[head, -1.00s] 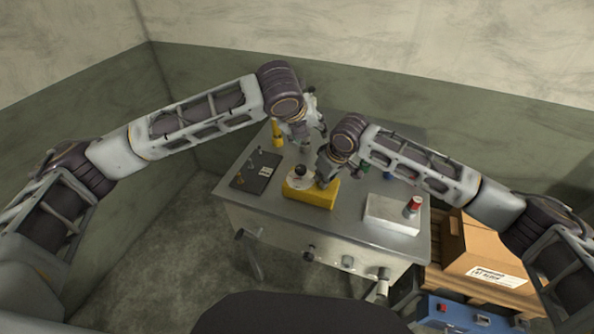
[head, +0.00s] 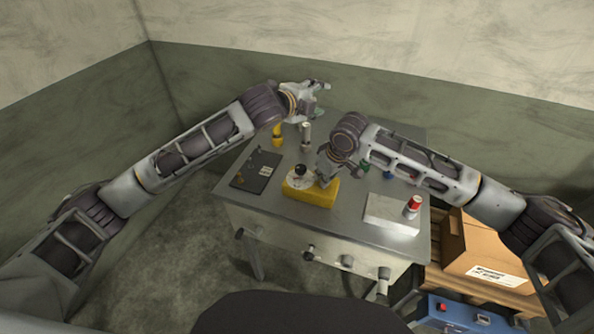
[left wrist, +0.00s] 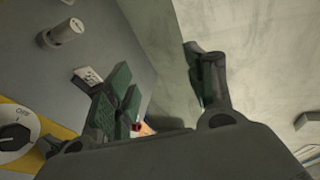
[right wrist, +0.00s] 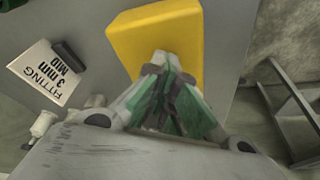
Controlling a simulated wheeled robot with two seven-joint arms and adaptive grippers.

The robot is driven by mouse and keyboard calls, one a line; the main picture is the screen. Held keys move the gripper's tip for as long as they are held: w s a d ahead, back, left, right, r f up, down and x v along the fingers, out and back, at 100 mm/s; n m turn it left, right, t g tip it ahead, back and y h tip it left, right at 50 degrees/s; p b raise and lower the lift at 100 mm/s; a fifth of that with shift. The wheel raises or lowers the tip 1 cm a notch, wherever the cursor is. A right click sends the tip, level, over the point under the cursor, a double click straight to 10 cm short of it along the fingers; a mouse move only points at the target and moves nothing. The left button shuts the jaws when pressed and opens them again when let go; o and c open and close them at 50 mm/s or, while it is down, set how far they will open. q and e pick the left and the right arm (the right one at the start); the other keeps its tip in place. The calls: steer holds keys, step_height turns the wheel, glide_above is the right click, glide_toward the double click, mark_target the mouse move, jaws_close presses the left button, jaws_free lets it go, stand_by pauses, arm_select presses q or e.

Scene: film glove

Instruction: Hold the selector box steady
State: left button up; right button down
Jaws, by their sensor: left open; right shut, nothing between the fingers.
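The selector box (head: 318,198) is a yellow block with a white dial and black knob on top, on the metal table. My right gripper (head: 325,181) is over its right part, fingers shut with nothing between them. In the right wrist view the shut fingertips (right wrist: 162,72) overlap the yellow top (right wrist: 180,30); whether they touch it I cannot tell. My left gripper (head: 320,92) is open, empty and raised beyond the table's far left part. In the left wrist view its fingers are spread (left wrist: 158,78), and the box's dial (left wrist: 14,136) shows at lower left.
A black plate with pegs (head: 250,174) lies left of the box. Behind stand a yellow item (head: 277,137) and a pale metal cylinder (head: 306,135). A white block (head: 390,213) and red-capped item (head: 414,205) are at right.

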arm_select(q)
steer(key=a+r+n+t+h, duration=0.2)
steer(key=a+n+t+h, duration=0.25)
steer(key=a+n, duration=0.35)
steer(key=s+a+f+n+g+h, duration=0.1)
steer(key=s+a+f+g, duration=0.1)
steer(key=s+f, duration=0.3)
steer(key=s+a+f+n+g+h, duration=0.1)
steer(key=s+a+f+g, duration=0.1)
steer(key=f, duration=0.7)
steer(key=s+a+f+n+g+h, duration=0.2)
steer(key=s+f+g, duration=0.1)
steer(key=s+f, duration=0.4)
steer(key=shift+s+a+f+g, duration=0.3)
steer(key=shift+f+g, duration=0.05)
steer(key=shift+f, duration=0.15)
steer(key=shift+d, duration=0.1)
stand_by(0.3)
